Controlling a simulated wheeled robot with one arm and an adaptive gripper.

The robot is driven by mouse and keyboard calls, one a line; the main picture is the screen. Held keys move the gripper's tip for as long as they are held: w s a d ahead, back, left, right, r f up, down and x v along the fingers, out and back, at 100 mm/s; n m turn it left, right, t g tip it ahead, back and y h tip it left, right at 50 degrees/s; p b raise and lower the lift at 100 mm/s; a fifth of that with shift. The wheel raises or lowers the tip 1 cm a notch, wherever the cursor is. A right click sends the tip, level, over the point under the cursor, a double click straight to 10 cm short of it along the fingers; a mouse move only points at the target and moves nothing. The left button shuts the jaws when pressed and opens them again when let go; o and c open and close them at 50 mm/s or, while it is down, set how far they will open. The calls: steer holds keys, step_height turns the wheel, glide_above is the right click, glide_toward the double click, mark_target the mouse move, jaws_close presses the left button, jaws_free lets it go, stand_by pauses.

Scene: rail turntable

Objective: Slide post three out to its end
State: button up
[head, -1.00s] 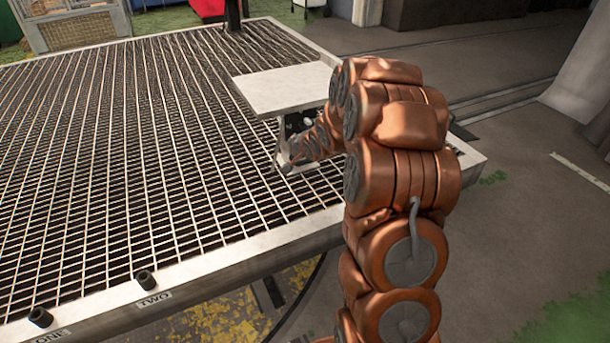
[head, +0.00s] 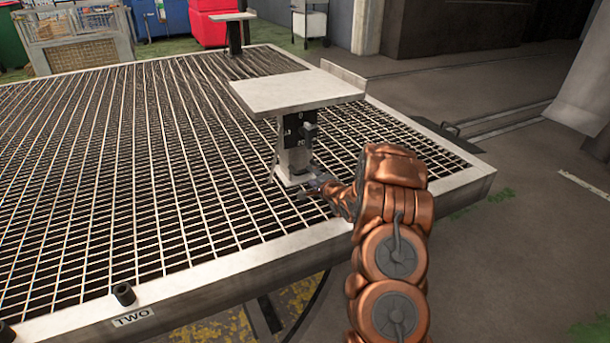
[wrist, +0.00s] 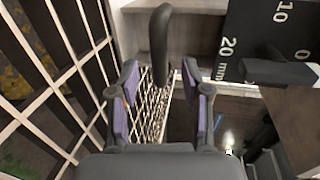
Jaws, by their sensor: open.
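A post (head: 292,160) with a flat pale top plate (head: 290,92) stands upright on the grating, near its right side. I see no number on it. The post bears a black scale plate, marked 0, 10 and 20 mm in the wrist view (wrist: 235,45), with a dark lever (wrist: 275,71) across it. My gripper (head: 318,188) is low beside the post's foot in the head view. In the wrist view my gripper (wrist: 163,100) is open. A dark curved handle (wrist: 159,45) shows ahead, in line with the gap between the purple-padded fingers; I cannot tell whether it is between them.
The grating table (head: 130,190) has a pale raised rim with a label TWO (head: 133,317) and a dark peg (head: 124,294) on the front edge. A second post (head: 235,35) stands at the far edge. Bins and a wire crate (head: 78,38) stand behind.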

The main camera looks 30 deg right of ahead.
mark_target(306, 172)
steer(key=x, duration=0.1)
steer(key=b+x, duration=0.1)
steer(key=x, duration=0.2)
steer(key=shift+a+f, duration=0.1)
steer(key=shift+f, duration=0.2)
steer(key=shift+b+x, duration=0.45)
steer(key=shift+x, duration=0.45)
steer(key=shift+r, duration=0.25)
jaws_close()
